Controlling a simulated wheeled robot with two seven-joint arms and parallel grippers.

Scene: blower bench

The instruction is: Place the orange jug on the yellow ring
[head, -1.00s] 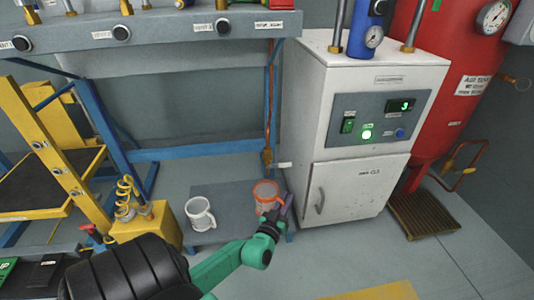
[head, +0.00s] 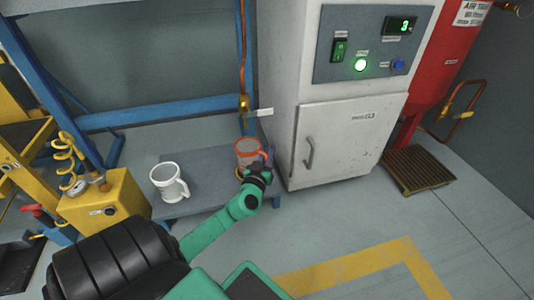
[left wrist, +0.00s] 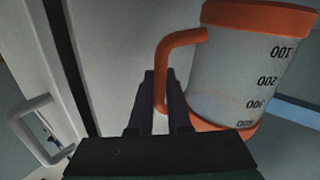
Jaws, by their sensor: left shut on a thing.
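The orange jug (head: 249,152) has an orange rim and base, a clear scaled body and an orange handle. It is upright at the back right of a low grey platform in the head view; I cannot tell whether it rests there or is held just above. My left gripper (head: 264,166) is at its right side. In the left wrist view the jug (left wrist: 250,70) is large at the right, and the left gripper (left wrist: 164,92) is shut on its handle. My right gripper is out of view.
A white jug (head: 168,182) stands on the low grey platform (head: 208,180) to the left. A yellow box (head: 105,205) is left of it. A white cabinet (head: 338,140) stands close on the right. Open floor with a yellow stripe (head: 340,267) lies in front.

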